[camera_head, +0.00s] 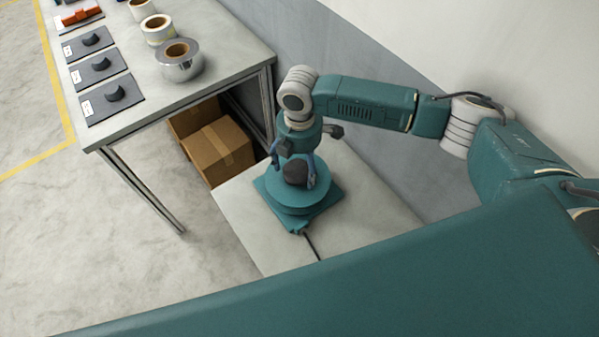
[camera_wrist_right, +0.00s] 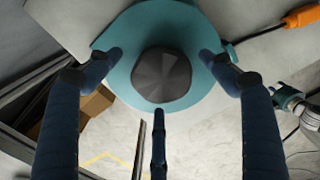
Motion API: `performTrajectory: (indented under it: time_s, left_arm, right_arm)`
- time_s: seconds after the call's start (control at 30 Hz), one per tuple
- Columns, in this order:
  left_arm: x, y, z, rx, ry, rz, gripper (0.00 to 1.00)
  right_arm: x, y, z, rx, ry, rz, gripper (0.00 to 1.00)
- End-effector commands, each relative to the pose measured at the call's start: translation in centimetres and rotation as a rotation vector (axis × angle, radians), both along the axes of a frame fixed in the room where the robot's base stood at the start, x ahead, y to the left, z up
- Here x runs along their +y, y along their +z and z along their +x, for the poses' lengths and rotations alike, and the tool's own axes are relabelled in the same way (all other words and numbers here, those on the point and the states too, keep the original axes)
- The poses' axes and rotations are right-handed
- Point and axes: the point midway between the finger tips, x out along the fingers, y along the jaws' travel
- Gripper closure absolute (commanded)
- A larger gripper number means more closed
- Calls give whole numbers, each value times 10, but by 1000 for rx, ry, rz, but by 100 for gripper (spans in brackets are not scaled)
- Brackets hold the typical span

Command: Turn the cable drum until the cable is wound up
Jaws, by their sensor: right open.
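The cable drum (camera_head: 290,193) is a teal disc on a square teal base, with a dark faceted knob (camera_head: 295,172) on top. It stands on a light grey table. A thin dark cable (camera_head: 309,243) shows on the table in front of the base. My right gripper (camera_head: 293,165) is open above the drum, fingers pointing down around the knob. In the right wrist view the knob (camera_wrist_right: 161,74) lies between the spread blue fingers, with gaps visible on both sides and a third finger below it. My left gripper is not in view.
A workbench (camera_head: 135,115) at the upper left carries reels, a silver one (camera_head: 180,68) nearest, and dark pads. Cardboard boxes (camera_head: 218,150) sit under it. A wall stands behind the table. An orange object (camera_wrist_right: 302,17) shows at the wrist view's upper right.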

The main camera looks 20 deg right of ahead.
Motion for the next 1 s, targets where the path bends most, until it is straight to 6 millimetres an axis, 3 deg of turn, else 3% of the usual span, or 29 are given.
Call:
performTrajectory:
  time_s: [0.07, 0.37, 0.7, 1.0]
  left_arm:
    - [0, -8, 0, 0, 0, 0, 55]
    - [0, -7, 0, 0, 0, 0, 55]
    - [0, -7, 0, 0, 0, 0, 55]
    - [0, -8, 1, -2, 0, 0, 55]
  right_arm:
    - [0, -7, 0, -1, 0, 0, 19]
    - [0, -6, 0, -1, 0, 0, 19]
    - [-1, -7, 0, 1, -1, -3, 84]
    - [-7, -8, 2, 3, 3, -8, 85]
